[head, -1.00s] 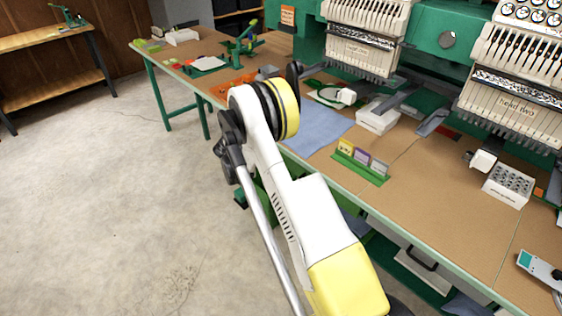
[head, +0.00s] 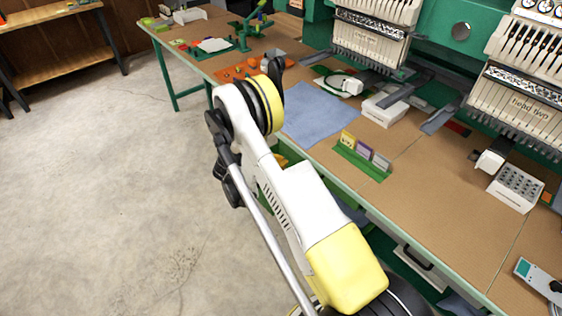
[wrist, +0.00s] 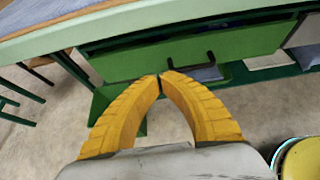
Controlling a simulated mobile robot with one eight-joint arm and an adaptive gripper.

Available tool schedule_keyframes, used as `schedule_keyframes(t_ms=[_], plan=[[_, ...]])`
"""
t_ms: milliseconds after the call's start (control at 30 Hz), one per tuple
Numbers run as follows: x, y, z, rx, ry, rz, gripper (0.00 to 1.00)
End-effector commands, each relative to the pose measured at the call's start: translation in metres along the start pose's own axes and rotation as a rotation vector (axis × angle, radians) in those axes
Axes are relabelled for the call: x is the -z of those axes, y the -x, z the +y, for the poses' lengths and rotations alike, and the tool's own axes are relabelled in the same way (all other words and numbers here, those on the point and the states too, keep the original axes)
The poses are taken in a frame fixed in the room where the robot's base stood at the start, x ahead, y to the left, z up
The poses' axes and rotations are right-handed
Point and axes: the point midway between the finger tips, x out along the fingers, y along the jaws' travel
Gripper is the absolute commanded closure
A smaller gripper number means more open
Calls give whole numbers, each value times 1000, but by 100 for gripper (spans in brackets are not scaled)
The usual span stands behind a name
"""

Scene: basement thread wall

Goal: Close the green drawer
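The green drawer (wrist: 140,60) shows in the wrist view as a long green front under the table edge, with a dark handle (wrist: 197,62) right of the picture's middle. How far it stands out is hard to tell. My gripper (wrist: 160,77) has two yellow ribbed fingers with tips together and nothing visible between them. The tips appear just in front of the lower part of the drawer front, left of the handle; contact cannot be told. In the head view my arm hides most of the drawer area.
The long brown worktable (head: 455,215) holds a blue cloth (head: 318,112), a green card holder (head: 362,158) and white boxes. A white drawer front with a dark handle (head: 418,258) is under the table at right. A green panel (wrist: 108,105) stands low left in the wrist view. Floor (head: 120,180) at left is clear.

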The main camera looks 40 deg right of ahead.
Motion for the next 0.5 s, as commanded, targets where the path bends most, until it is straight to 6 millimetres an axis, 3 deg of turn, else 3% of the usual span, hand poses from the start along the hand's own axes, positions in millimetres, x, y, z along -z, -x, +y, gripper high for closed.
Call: schedule_keyframes(t_ms=[33,200,500], plan=[[3,-15,-1,3,-2,0,100],[3,-51,-1,3,-2,1,100],[-14,-88,0,1,-1,1,100]])
